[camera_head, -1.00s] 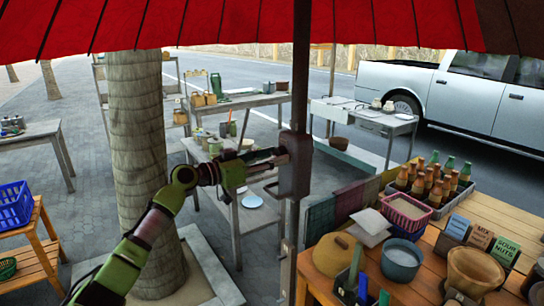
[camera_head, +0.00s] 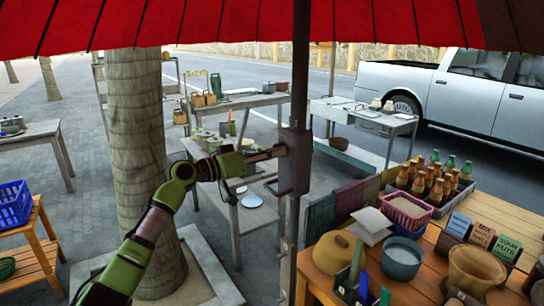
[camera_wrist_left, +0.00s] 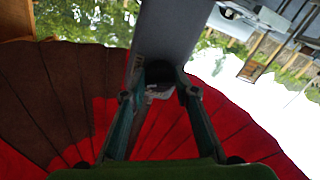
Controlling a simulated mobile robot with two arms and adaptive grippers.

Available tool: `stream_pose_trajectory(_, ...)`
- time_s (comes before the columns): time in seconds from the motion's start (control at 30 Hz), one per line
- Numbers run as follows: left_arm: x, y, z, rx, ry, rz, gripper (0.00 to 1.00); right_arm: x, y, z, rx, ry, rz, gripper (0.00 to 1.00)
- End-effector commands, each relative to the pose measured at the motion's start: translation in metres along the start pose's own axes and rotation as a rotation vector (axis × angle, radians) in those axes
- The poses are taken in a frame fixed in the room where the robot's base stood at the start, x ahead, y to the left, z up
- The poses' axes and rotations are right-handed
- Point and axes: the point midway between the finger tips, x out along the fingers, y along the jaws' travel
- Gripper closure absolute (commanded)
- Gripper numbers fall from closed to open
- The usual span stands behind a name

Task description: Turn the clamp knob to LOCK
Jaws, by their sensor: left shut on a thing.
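The dark grey clamp housing (camera_head: 296,168) sits on the umbrella pole (camera_head: 300,70), near the middle of the head view. My left gripper (camera_head: 280,150) reaches it from the left, its fingertips at the housing's left side. In the left wrist view the gripper's two fingers (camera_wrist_left: 160,88) close around a dark round knob (camera_wrist_left: 160,71) on the grey housing (camera_wrist_left: 172,35). The fingers cover much of the knob, and I cannot read any LOCK mark. My right gripper is in neither view.
The red umbrella canopy (camera_head: 200,22) hangs overhead. A palm trunk (camera_head: 140,160) stands close to my left arm. At the lower right, a wooden table (camera_head: 420,285) carries crates, bottles and pots. A grey table (camera_head: 240,103) stands behind the arm.

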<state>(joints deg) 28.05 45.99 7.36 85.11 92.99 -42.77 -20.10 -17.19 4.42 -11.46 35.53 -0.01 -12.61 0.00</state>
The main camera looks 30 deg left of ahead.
Motion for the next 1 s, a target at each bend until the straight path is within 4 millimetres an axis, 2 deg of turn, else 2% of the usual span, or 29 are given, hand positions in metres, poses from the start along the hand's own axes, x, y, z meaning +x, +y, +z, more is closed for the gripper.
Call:
stream_pose_trajectory(0.47, 0.000, 0.001, -0.003, -0.454, 0.003, 0.000, 0.94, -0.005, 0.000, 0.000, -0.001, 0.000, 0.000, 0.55)
stream_pose_trajectory(1.0, 0.000, 0.003, -0.004, -0.941, 0.003, 0.000, 0.94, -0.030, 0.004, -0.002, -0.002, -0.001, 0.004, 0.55)
